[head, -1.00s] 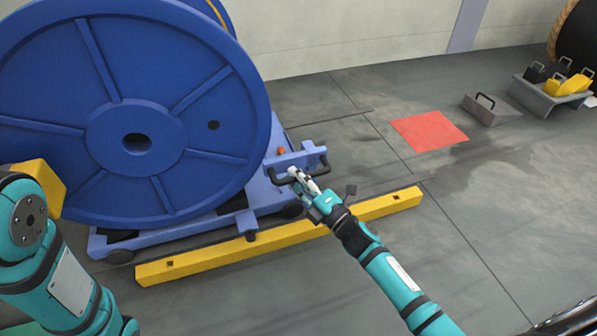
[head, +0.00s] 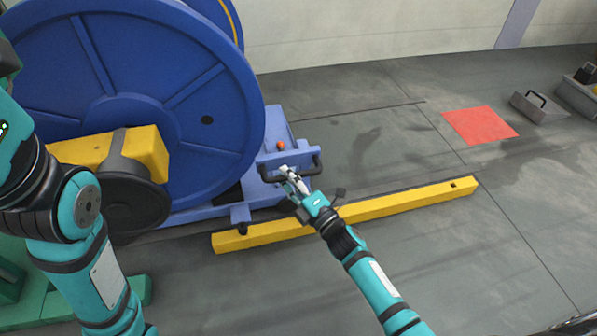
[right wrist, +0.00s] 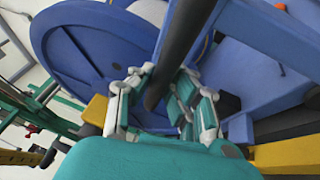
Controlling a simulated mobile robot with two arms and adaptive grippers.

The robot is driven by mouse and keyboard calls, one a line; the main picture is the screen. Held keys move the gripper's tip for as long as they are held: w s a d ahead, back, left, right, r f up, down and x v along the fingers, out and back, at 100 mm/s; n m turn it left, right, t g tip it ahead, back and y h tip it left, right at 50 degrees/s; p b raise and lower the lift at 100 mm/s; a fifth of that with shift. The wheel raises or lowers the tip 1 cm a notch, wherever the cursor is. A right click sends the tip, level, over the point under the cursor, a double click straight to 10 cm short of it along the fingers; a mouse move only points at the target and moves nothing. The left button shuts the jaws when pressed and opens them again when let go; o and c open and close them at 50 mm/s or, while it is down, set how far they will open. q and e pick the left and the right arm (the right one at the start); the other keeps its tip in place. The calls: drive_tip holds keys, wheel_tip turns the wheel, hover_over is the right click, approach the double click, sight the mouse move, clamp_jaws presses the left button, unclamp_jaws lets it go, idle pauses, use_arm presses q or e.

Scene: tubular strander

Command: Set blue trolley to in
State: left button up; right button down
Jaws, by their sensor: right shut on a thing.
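The blue trolley (head: 278,127) carries a large blue reel (head: 228,105) at the left of the head view. Its black push handle (head: 317,164) sticks out at its right end. My right gripper (head: 288,173) is shut on this handle. In the right wrist view, the fingers (right wrist: 155,92) close around the dark handle bar (right wrist: 183,40), with the blue reel (right wrist: 75,40) behind.
A yellow floor rail (head: 375,207) runs along the trolley's near side. A yellow block (head: 145,150) with a dark round part (head: 130,205) stands before the reel. A red floor patch (head: 480,125) and a grey block with a handle (head: 540,107) lie right. Floor between is clear.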

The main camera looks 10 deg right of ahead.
drive_tip(key=shift+d+f, duration=0.1)
drive_tip(key=shift+d, duration=0.4)
drive_tip(key=shift+d+h, duration=0.1)
drive_tip(key=shift+h, duration=0.2)
drive_tip(key=shift+s+d, duration=0.1)
drive_tip(key=c, duration=1.4)
unclamp_jaws()
drive_tip(key=shift+o, duration=0.8)
drive_tip(key=v, duration=0.7)
drive_tip(key=shift+s, duration=0.2)
